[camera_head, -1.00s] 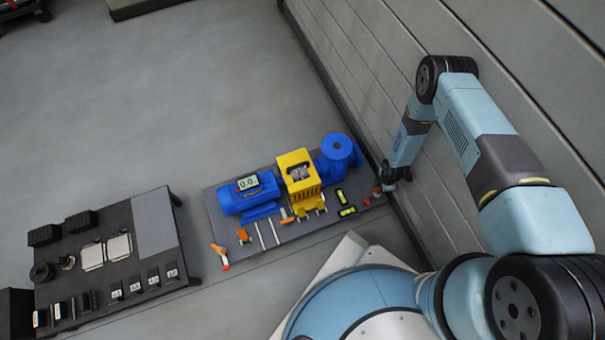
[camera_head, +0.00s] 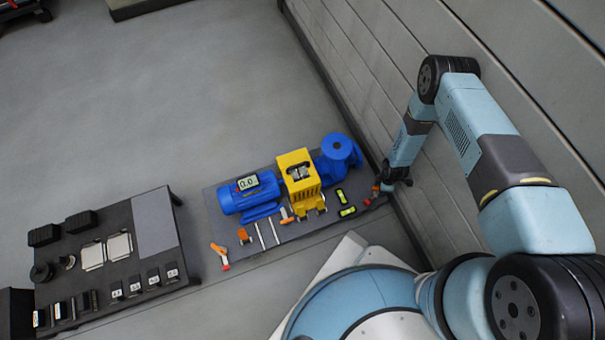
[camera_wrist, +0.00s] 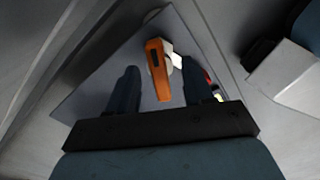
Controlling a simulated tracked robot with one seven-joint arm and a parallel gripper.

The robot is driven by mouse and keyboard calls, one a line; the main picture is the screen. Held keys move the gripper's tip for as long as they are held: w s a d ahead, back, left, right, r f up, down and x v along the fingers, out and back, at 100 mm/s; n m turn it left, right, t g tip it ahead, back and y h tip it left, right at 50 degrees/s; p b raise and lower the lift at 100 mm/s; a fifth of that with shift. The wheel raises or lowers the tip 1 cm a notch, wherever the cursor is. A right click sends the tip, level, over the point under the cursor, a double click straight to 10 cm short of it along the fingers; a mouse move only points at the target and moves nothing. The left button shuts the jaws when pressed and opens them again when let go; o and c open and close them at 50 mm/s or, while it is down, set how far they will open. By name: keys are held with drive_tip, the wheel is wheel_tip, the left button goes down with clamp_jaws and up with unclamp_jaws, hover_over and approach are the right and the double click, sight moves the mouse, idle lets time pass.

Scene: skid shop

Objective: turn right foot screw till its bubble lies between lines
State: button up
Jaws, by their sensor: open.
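The right foot screw's orange handle (camera_wrist: 157,68) lies between the fingers of my gripper (camera_wrist: 161,74) in the wrist view. The fingers are open, one on each side, with a gap visible to the left of the handle. A pale round part shows beside the handle's upper end. In the head view my gripper (camera_head: 388,184) is low at the right corner of the skid (camera_head: 290,236), by the wall. Two yellow-green vials, an upper one (camera_head: 340,195) and a lower one (camera_head: 347,211), lie on the skid. Their bubbles and lines are too small to read.
The skid carries a blue motor (camera_head: 248,196) with a small display, a yellow guard (camera_head: 299,178) and a blue pump (camera_head: 340,152). Another orange handle (camera_head: 218,249) is at its left corner. A dark bench (camera_head: 155,222) with parts stands left. The wall (camera_head: 440,175) is close on the right.

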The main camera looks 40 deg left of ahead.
drive_tip(key=shift+r, duration=0.1)
drive_tip(key=shift+r, duration=3.4)
